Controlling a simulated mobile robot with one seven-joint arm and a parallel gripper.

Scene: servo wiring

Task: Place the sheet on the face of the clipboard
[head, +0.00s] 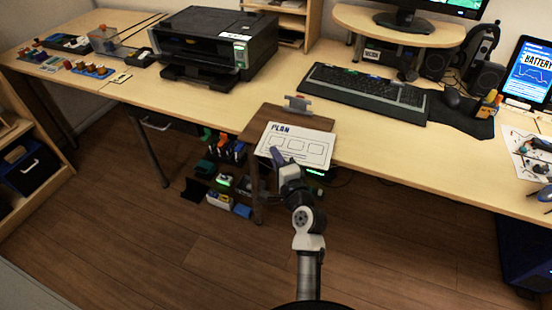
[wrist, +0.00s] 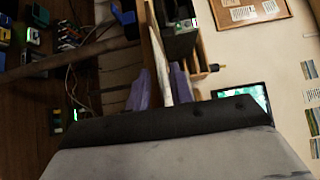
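The white sheet (head: 296,145), headed PLAN with boxes drawn on it, is over the lower part of the brown clipboard (head: 262,122). The clipboard is at the desk's front edge, its metal clip (head: 298,103) at the far end. The clipboard's upper and left parts show beside the sheet. My gripper (head: 277,157) is at the sheet's near left edge. I cannot tell whether the sheet touches the clipboard.
A black printer (head: 205,45) stands behind to the left. A keyboard (head: 365,92) lies to the right, below a monitor stand (head: 400,25). Small parts and bins (head: 222,180) sit under the desk. The desk between clipboard and printer is clear.

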